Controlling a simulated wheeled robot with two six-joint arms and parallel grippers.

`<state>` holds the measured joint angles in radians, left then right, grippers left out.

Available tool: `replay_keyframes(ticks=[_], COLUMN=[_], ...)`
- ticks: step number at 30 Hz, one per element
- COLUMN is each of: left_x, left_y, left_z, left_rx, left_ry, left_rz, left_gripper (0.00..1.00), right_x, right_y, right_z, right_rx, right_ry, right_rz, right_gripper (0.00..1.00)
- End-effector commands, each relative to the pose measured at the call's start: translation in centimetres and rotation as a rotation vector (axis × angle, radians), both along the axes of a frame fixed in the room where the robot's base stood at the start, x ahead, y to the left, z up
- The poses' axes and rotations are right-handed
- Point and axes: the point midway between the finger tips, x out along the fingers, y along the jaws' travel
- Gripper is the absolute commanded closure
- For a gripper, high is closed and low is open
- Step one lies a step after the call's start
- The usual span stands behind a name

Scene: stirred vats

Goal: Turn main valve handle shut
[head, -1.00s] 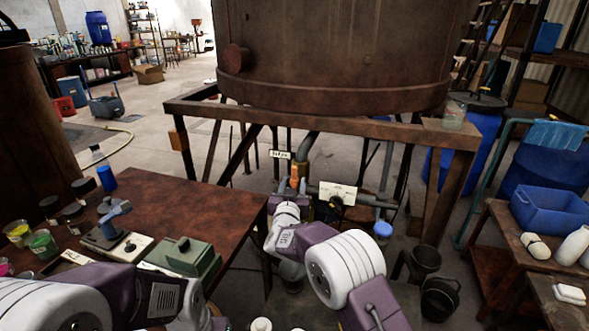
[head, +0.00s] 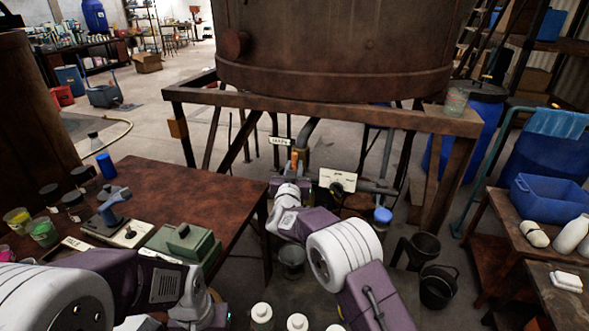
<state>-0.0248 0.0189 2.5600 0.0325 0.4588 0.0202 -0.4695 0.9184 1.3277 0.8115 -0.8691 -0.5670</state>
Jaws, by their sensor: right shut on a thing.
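The orange main valve handle (head: 294,160) stands on the pipework under the big rusty vat, just right of a small white sign. My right gripper (head: 291,177) is at the handle and shut on it. Its fingertips are mostly hidden behind my own purple and white wrist. My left arm comes in low at the left, over the near edge of the brown table. The jaws of my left gripper (head: 196,318) are not clear at the bottom edge, so I cannot tell their state.
The rusty vat (head: 335,50) rests on a brown frame (head: 330,116) above the pipes. A white plate (head: 337,180) and a blue cap (head: 383,215) are right of the handle. Dark buckets (head: 438,287) stand on the floor. White bottles (head: 297,322) are at the bottom edge.

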Motion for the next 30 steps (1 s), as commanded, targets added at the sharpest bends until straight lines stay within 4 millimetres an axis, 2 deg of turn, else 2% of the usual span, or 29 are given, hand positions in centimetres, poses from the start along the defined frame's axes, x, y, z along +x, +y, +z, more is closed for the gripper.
replay_keyframes(ticks=[8, 30], left_x=[0.0, 0.0], left_y=[0.0, 0.0], left_z=[-2.7, -10.1], left_rx=[0.000, 0.000], left_ry=[0.000, 0.000], left_rz=[0.000, 0.000], left_gripper=[0.62, 0.62], right_x=[0.0, 0.0], right_y=[0.0, -0.1], right_z=[-0.6, -0.6], right_rx=[0.167, 0.836], right_ry=[-0.056, -0.274], right_rz=[0.001, 0.002], right_gripper=[1.00, 1.00])
